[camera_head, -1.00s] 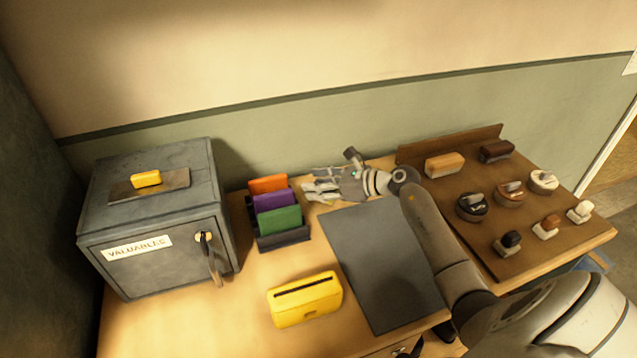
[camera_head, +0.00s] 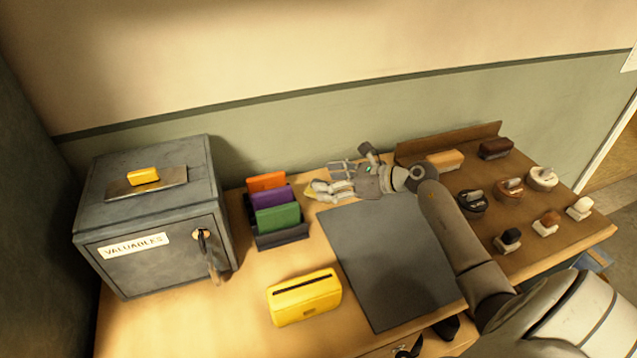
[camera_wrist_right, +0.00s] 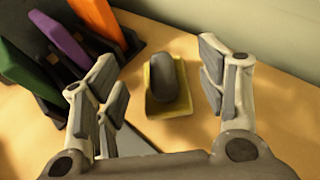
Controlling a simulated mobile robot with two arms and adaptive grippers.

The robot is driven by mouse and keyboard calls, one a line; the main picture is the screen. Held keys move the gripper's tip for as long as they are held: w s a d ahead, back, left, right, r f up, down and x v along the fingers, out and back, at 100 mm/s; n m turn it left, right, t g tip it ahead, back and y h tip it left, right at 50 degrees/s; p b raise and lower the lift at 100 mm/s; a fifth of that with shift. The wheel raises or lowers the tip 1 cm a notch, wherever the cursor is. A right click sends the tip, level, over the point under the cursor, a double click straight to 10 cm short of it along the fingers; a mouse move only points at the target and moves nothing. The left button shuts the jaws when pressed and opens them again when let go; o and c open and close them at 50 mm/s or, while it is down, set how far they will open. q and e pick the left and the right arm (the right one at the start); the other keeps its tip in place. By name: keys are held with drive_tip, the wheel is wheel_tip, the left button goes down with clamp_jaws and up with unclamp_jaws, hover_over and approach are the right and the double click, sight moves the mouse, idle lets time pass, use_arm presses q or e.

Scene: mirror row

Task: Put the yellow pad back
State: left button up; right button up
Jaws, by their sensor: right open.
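A yellow pad (camera_wrist_right: 160,104) with a dark rounded grip (camera_wrist_right: 168,78) on top lies on the wooden table in the right wrist view. In the head view only a bit of the yellow pad (camera_head: 310,191) shows at the fingertips. My right gripper (camera_head: 328,189) is open behind the grey mat. In the right wrist view its fingers (camera_wrist_right: 163,88) stand apart on either side of the pad, with gaps on both sides. A yellow block (camera_head: 143,177) also rests on a plate on top of the grey safe. My left gripper is not in view.
A rack (camera_head: 283,238) with orange, purple and green cases stands left of my right gripper. A yellow slotted case (camera_head: 305,297) is in front. The grey safe (camera_head: 150,265) stands left, the brown board (camera_head: 482,225) with brushes and small knobbed items right. The grey mat (camera_head: 385,270) is clear.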

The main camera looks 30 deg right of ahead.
drive_tip(key=b+v, duration=0.1)
drive_tip(key=v, duration=0.7)
